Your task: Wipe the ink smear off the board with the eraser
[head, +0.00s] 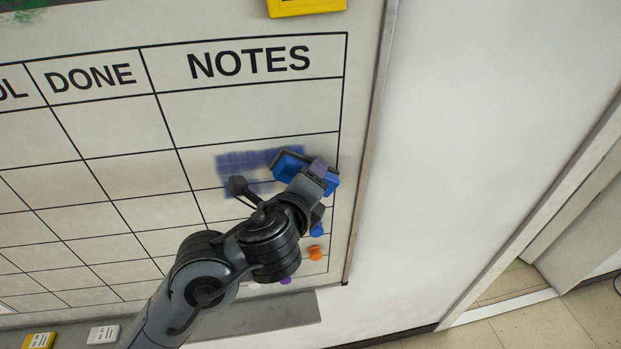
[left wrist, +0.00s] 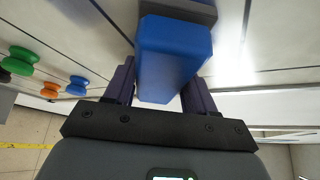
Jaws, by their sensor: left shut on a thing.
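The whiteboard (head: 110,189) carries a printed grid with a NOTES column at its right. A blue-purple ink smear (head: 240,162) lies in a NOTES cell. My left gripper (head: 318,172) is shut on the blue eraser (head: 287,167) at the right end of the smear. In the left wrist view the eraser (left wrist: 172,58) sits between the fingers of my left gripper (left wrist: 158,90), with its dark pad side toward the board. The eraser and gripper hide part of the board there; whether the pad touches it I cannot tell. My right gripper is not in view.
Magnets hang low at the board's right, including an orange one (head: 315,253) and a blue one (head: 317,230). A ledge (head: 255,316) runs below, with a yellow item (head: 40,340) and a white item (head: 103,334). A yellow object (head: 305,6) sits at the top. Bare wall (head: 460,120) lies right.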

